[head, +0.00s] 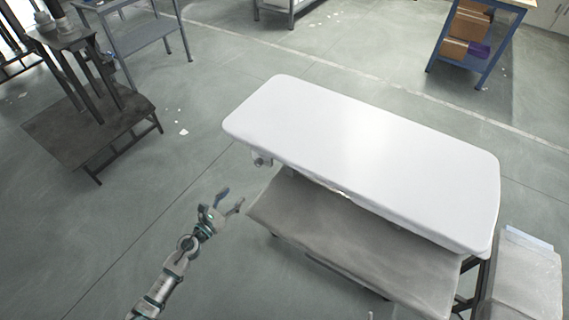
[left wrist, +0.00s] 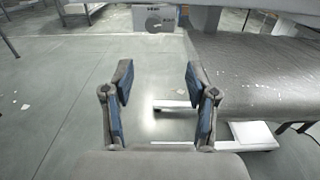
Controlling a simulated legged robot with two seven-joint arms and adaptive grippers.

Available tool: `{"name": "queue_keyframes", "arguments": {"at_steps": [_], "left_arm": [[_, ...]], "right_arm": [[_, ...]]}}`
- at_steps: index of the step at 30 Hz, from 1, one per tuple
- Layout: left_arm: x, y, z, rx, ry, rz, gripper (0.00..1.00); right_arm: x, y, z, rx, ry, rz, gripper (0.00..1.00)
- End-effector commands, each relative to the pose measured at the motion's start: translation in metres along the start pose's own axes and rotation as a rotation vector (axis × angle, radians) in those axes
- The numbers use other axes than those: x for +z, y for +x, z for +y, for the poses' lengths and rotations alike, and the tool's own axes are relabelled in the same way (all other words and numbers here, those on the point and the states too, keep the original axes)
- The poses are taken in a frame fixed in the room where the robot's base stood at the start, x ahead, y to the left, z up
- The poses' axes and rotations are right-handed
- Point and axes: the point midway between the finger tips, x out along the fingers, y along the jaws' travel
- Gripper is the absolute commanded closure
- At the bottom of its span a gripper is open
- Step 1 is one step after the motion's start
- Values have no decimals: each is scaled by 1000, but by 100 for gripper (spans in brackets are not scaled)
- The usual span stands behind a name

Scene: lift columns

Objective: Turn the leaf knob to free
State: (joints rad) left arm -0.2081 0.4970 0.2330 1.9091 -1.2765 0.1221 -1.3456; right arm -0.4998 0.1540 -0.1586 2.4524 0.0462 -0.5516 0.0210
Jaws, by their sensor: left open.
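A small knob (head: 262,161) sits under the left end of the white tabletop (head: 370,150). In the left wrist view it is a grey disc (left wrist: 158,20) on a pale plate with small markings above it and a dark label beside it, too small to read. My left gripper (head: 229,202) is open and empty, below and in front of the knob and apart from it. In the left wrist view its two blue-padded fingers (left wrist: 158,84) stand wide apart, with the knob beyond them near the top. My right gripper is not in view.
A grey-brown panel (head: 350,240) lies below the tabletop's near side, right of my left gripper. White feet (left wrist: 170,104) rest on the floor underneath. A grey padded block (head: 525,285) stands at right. A dark bench (head: 85,125) is far left. Floor around the gripper is clear.

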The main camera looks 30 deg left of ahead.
Motion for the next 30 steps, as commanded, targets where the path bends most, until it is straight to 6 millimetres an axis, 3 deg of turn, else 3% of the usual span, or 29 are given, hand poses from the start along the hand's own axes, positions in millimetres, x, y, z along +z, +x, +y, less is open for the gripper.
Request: {"name": "queue_keyframes", "arguments": {"at_steps": [5, 14, 21, 30], "left_arm": [[-1, 25, 9, 4, -14, -1, 42], [-6, 97, 15, 7, -25, 0, 42], [-7, 147, 12, 7, -23, 2, 42], [-8, 171, 14, 7, -25, 4, 42]], "right_arm": [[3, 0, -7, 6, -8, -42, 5], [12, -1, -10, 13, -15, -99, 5], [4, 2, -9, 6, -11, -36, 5], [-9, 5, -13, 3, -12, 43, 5]]}}
